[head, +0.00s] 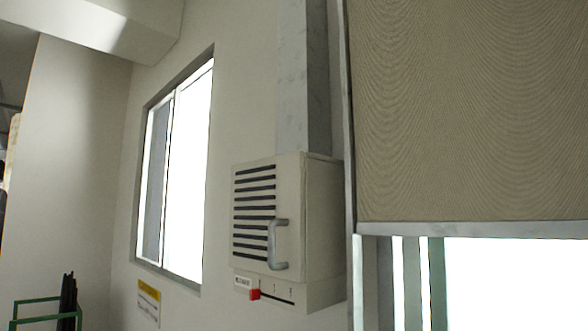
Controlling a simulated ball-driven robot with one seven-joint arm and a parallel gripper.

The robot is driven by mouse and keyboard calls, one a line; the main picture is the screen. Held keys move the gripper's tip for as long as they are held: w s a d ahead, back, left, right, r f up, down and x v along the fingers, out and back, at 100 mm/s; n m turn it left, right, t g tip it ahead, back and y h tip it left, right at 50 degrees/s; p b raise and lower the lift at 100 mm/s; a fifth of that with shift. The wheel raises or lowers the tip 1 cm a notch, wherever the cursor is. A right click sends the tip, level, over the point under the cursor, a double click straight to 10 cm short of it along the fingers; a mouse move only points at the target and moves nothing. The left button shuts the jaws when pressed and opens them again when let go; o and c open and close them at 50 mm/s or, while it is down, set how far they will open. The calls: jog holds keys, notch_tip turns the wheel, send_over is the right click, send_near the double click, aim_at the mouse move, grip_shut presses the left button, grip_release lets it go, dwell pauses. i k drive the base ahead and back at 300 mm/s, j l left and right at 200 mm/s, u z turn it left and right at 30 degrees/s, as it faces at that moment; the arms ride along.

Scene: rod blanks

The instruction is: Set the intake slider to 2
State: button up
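The intake slider has a red knob (254,294) on the strip under a cream wall box (322,215). The knob sits at the left end of a thin dark slot (280,299). Small marks stand above the slot to the right of the knob; they are too small to read. A small white label (243,282) is just above and left of the knob. The box front has dark horizontal louvres (254,210) and a grey bar handle (273,245). My gripper is not in view.
A grey duct (303,80) rises from the box. A bright window (180,170) is left of it, with a yellow and white sign (148,298) below. A beige patterned panel (470,110) fills the upper right. A green frame (48,301) stands at lower left.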

aim_at(255, 294)
jog(key=i+j, duration=0.25)
jog(key=i, duration=0.3)
jog(key=i+j+u, duration=0.1)
jog(key=i, duration=0.45)
jog(key=i+j+u, duration=0.1)
jog(key=i+j, duration=0.2)
jog(key=i, duration=0.25)
jog(key=i+j, duration=0.15)
jog(key=i, duration=0.4)
